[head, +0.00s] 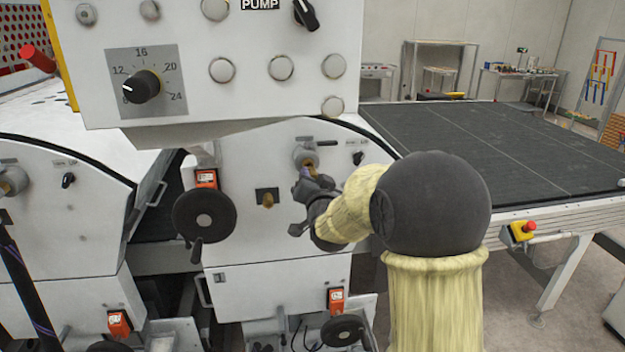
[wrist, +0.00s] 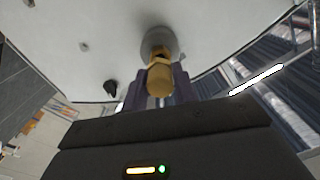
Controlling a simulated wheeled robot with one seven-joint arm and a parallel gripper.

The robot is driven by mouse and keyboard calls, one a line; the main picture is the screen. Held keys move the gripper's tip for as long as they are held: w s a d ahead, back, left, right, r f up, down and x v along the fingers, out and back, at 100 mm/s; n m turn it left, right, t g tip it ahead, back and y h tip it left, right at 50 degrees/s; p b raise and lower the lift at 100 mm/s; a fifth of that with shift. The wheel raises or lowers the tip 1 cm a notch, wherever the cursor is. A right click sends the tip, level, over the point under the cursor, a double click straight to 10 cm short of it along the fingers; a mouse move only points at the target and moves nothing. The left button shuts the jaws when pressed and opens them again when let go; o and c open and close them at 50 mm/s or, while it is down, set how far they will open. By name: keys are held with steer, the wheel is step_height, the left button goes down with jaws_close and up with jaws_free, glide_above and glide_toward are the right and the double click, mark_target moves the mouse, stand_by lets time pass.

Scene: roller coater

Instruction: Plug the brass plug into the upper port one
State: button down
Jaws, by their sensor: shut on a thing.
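The brass plug (wrist: 160,82) is between the fingers of my gripper (wrist: 160,92), which is shut on it. A round grey port (head: 304,153) sticks out of the white machine panel, high on its right half. The port also shows in the wrist view (wrist: 157,41), directly beyond the plug. The plug is lined up with the port mouth and its far end overlaps it. I cannot tell whether it is seated inside or only at the mouth. In the head view my gripper (head: 312,180) is just below the port and hides part of the plug.
A second brass fitting (head: 267,199) sits on a dark plate, lower left of the port. A black handwheel (head: 204,216) stands left of it. A small black knob (head: 358,158) is right of the port. The control box (head: 210,65) overhangs the panel above.

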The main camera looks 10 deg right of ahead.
steer(key=shift+w+b, duration=0.3)
steer(key=shift+w, duration=1)
steer(key=c, duration=1)
jaws_free()
steer(key=shift+c, duration=0.2)
steer(key=s+b, duration=0.5)
steer(key=s, duration=1.2)
steer(key=shift+s+b, duration=0.2)
steer(key=shift+b, duration=0.15)
